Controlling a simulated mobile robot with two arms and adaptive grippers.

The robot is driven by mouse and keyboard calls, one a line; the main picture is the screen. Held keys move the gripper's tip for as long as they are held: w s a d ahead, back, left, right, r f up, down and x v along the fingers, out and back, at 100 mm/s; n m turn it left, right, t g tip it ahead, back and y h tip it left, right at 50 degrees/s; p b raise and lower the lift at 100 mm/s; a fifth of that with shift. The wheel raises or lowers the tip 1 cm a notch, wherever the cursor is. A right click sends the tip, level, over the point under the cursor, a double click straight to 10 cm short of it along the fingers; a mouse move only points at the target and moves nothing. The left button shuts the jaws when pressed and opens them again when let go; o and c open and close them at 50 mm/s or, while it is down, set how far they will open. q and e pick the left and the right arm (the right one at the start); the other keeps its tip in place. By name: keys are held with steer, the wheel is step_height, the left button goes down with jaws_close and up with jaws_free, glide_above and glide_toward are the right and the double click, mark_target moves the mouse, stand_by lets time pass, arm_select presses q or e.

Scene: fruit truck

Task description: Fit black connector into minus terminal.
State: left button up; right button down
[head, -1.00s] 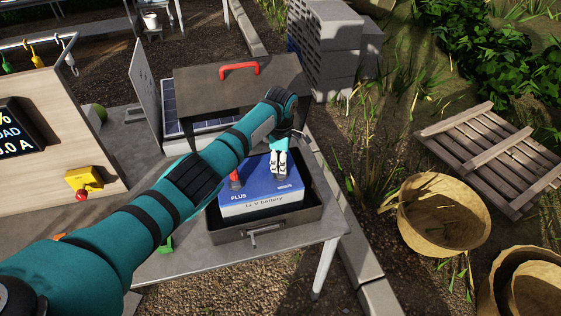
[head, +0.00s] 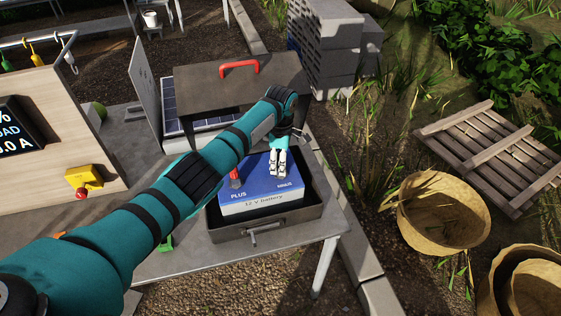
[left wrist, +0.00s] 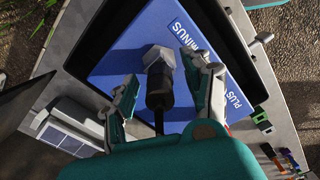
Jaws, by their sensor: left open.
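The blue 12 V battery (head: 262,190) sits in an open grey box (head: 285,219) on the table. It also shows in the left wrist view (left wrist: 135,42), with MINUS and PLUS printed on it. The black connector (left wrist: 159,90) with its cable lies between my left fingers, in line with a grey hexagonal piece (left wrist: 158,56) at the MINUS side. Whether it is fully seated cannot be told. My left gripper (head: 278,172) is open around the connector, over the battery; its fingers (left wrist: 158,70) stand apart on both sides. A red connector (head: 235,177) stands at the PLUS side. My right gripper is not in view.
The box's dark raised lid with a red handle (head: 240,66) stands behind the battery. A solar panel (head: 190,118) lies behind left. A wooden board with a yellow switch box (head: 88,177) stands at left. Baskets (head: 440,205) are on the ground at right.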

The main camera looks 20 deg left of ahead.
arm_select(q)
step_height(320, 180, up, 12)
steer(key=shift+f, duration=0.1)
steer(key=s+d+f+m+t+h, duration=0.1)
steer(key=s+d+f+m, duration=0.2)
steer(key=s+f+m, duration=1.2)
steer(key=s+a+r+m+t, duration=0.1)
steer(key=s+a+m, duration=0.2)
steer(key=s, duration=0.9)
steer(key=s+a+r+m+t, duration=0.1)
steer(key=s+a+m+t, duration=0.15)
steer(key=s, duration=0.95)
step_height(320, 180, down, 33)
steer(key=s+g+b, duration=0.2)
steer(key=b, duration=0.4)
steer(key=s+a+f+b, duration=0.2)
steer(key=s+f, duration=0.6)
steer(key=f, duration=0.2)
steer(key=s+a+f+g+y+b, duration=0.1)
steer(key=s+f+b, duration=0.2)
steer(key=s+f, duration=0.5)
step_height(320, 180, down, 3)
steer(key=shift+a+r+m, duration=0.15)
steer(key=shift+a+m, duration=0.2)
steer(key=shift+m, duration=0.1)
steer(key=shift+s+g, duration=0.1)
steer(key=shift+g, duration=0.15)
